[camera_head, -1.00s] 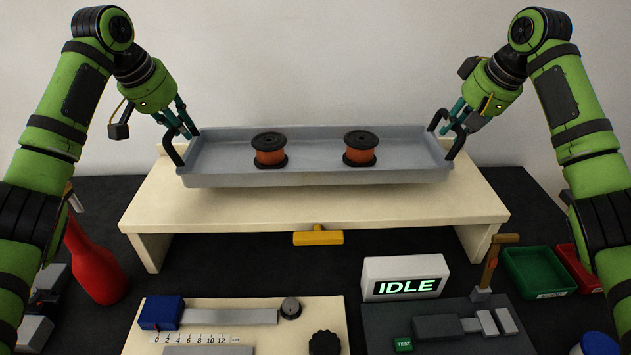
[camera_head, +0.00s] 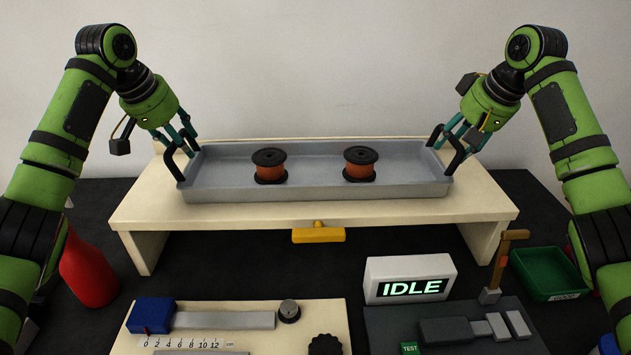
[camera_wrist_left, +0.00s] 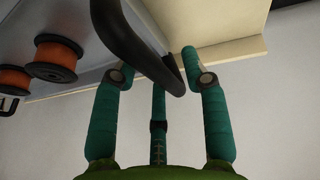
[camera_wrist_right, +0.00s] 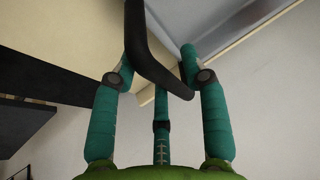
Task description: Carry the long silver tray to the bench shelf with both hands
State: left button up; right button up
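The long silver tray (camera_head: 315,192) lies level on the cream bench shelf (camera_head: 200,215), with no visible gap beneath it. Two black-flanged spools wound in orange, the left spool (camera_head: 269,167) and the right spool (camera_head: 360,165), stand upright in it. Each tray end has a black handle. My left gripper (camera_head: 178,145) is at the left handle (camera_wrist_left: 135,45), its fingers spread on either side of it. My right gripper (camera_head: 452,142) is at the right handle (camera_wrist_right: 152,55), its fingers likewise spread around it. Some fingertips are partly hidden behind the handles.
Below are an IDLE display (camera_head: 408,279), a hammer (camera_head: 500,265), a green bin (camera_head: 547,272), a red bottle (camera_head: 88,270) and a measuring board (camera_head: 240,320). Bare shelf shows in front of the tray.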

jog(key=shift+r, duration=0.1)
pick_arm(q)
jog(key=v, duration=1.2)
pick_arm(e)
jog(key=v, duration=1.2)
